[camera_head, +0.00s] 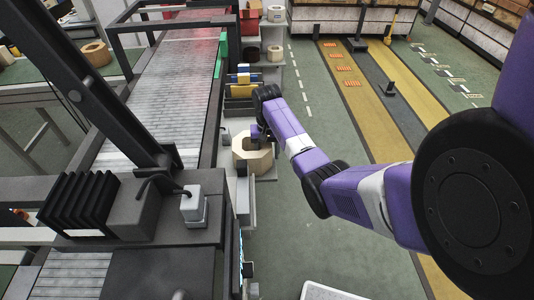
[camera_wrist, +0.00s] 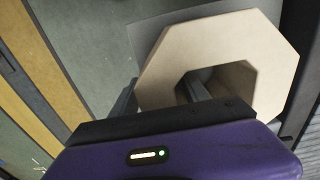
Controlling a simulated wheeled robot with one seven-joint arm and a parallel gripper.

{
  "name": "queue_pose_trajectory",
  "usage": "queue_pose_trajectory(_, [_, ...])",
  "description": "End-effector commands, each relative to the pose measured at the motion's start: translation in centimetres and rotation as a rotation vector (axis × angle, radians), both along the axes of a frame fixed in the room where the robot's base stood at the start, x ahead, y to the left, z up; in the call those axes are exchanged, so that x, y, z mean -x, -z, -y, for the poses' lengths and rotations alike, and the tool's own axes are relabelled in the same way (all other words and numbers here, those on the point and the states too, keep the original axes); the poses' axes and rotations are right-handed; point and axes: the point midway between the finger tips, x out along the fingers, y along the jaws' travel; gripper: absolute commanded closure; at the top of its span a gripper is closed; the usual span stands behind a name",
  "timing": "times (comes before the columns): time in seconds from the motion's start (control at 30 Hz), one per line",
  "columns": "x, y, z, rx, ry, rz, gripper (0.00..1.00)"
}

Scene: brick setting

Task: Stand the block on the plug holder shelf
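The block is a beige octagonal ring with a hole through it. In the wrist view the block (camera_wrist: 215,45) fills the upper right, just beyond my gripper (camera_wrist: 160,95). One finger lies along the outside of its left wall and the other reaches into its hole, so the wall is between them. Whether they press on it I cannot tell. In the head view the block (camera_head: 246,160) is beside the conveyor, with my gripper (camera_head: 258,134) at its upper edge. A grey flat surface shows behind the block in the wrist view. I cannot clearly identify the plug holder shelf.
A roller conveyor (camera_head: 170,75) runs along the left. Bins with yellow and blue items (camera_head: 243,82) stand just beyond my gripper. Farther back are shelves with more ring-shaped pieces (camera_head: 275,52). A grey box with a cable (camera_head: 193,205) sits nearer. Open floor (camera_head: 300,235) lies right.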

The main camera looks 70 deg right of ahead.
Motion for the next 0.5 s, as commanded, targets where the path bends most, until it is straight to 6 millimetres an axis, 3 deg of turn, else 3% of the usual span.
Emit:
queue_pose_trajectory(0.27, [-0.1, -1.5, 0.1, 0.002, -0.001, 0.002, 0.46])
queue_pose_trajectory(0.5, [-0.2, -6.3, 0.1, 0.004, -0.001, 0.004, 0.46])
